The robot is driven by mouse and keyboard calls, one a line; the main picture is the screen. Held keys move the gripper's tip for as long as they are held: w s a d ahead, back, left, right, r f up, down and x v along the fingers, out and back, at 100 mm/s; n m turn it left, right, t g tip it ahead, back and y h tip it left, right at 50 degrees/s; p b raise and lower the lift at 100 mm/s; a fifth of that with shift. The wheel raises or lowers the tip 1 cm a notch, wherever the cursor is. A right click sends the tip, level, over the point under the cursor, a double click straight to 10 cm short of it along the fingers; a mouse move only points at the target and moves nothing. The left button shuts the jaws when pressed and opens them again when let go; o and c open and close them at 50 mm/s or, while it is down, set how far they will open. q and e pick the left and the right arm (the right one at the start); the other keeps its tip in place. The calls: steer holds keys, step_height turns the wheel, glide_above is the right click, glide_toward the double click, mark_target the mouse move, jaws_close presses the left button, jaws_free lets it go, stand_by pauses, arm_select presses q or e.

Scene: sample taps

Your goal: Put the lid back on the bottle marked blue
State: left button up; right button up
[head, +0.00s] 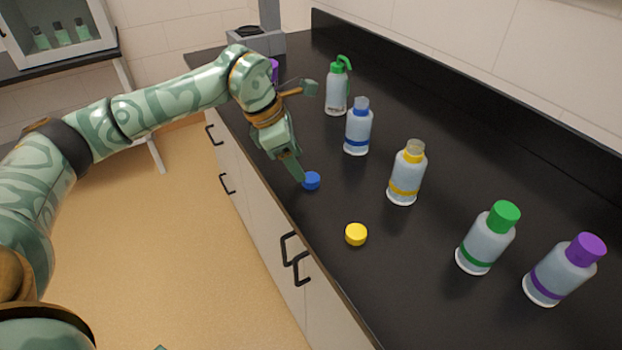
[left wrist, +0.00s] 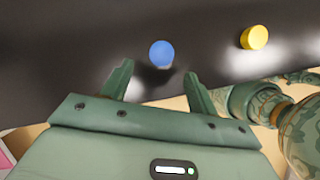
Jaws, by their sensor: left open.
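The bottle marked blue (head: 357,130) stands upright on the black counter with a blue band and an uncovered neck. The blue lid (head: 312,181) lies on the counter in front of it, near the front edge. My left gripper (head: 301,178) is at the blue lid, beside or just above it; the head view does not show if they touch. In the left wrist view the blue lid (left wrist: 161,54) is beyond and between the open fingertips (left wrist: 160,80), with nothing held.
A yellow lid (head: 356,234) lies nearby on the counter (head: 330,215). An uncovered yellow-banded bottle (head: 406,175), capped green (head: 487,238) and purple (head: 565,270) bottles, and a green-topped spray bottle (head: 337,88) stand around. A low wall runs along the back.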

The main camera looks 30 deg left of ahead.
mark_target(310, 177)
arm_select(q)
steer(key=b+x, duration=0.1)
steer(key=x, duration=0.4)
steer(key=shift+w+d+b, duration=0.15)
steer(key=shift+d+b, duration=0.1)
steer(key=shift+b, duration=0.15)
steer(key=shift+r, duration=0.1)
steer(key=c, duration=1)
